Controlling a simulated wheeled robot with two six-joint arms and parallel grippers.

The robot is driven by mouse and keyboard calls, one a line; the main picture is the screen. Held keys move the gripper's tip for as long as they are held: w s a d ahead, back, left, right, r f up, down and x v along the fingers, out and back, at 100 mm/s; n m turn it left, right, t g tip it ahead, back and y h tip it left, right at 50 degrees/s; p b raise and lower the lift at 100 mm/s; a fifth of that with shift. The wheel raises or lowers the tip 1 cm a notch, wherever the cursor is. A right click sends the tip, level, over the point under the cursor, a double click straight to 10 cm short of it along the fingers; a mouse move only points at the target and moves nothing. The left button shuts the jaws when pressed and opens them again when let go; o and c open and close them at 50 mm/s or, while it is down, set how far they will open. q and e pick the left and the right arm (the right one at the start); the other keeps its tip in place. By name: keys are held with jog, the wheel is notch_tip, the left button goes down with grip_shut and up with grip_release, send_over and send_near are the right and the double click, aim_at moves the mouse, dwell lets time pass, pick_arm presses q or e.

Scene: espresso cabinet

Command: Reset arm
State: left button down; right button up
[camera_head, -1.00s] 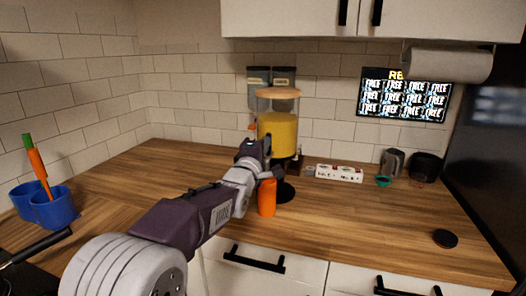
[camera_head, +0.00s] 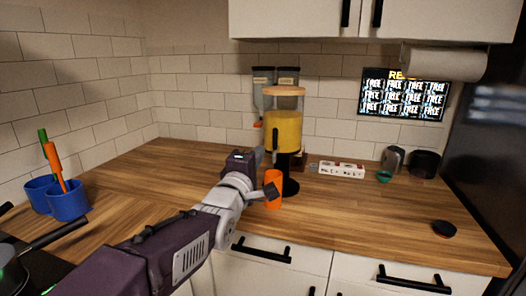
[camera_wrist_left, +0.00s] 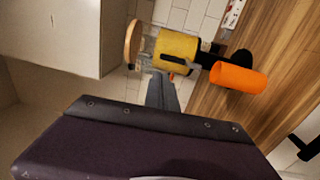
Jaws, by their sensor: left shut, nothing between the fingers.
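My left arm reaches in from the lower left in the head view, over the wooden counter. My left gripper (camera_head: 259,156) is small there and partly hidden by its own wrist, in front of the left side of the yellow drink dispenser (camera_head: 283,132). An orange cup (camera_head: 276,179) stands in front of the dispenser, partly covered by my wrist. It also shows in the left wrist view (camera_wrist_left: 238,78). My right gripper is out of view.
Blue cups (camera_head: 68,203) holding an orange-and-green item stand at the left, near a black-handled pan (camera_head: 12,270). A white power strip (camera_head: 341,170), grey jug (camera_head: 393,158) and black disc (camera_head: 444,229) are at the right. The counter's right middle (camera_head: 360,210) is clear.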

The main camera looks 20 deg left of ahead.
pick_arm(q)
jog(key=s+f+m+g, duration=0.2)
jog(key=f+g, duration=0.2)
jog(key=f, duration=0.9)
jog(key=s+f+m+g, duration=0.2)
jog(key=s+f+g, duration=0.15)
jog(key=f, duration=0.95)
jog(key=s+f+m+g, duration=1.1)
jog(key=s+f, duration=0.4)
jog(key=s, duration=0.4)
notch_tip(320, 180, up, 17)
jog(key=m+p, duration=0.2)
jog(key=p, duration=1.5)
jog(key=shift+a+r, duration=0.15)
jog(key=shift+a, duration=0.2)
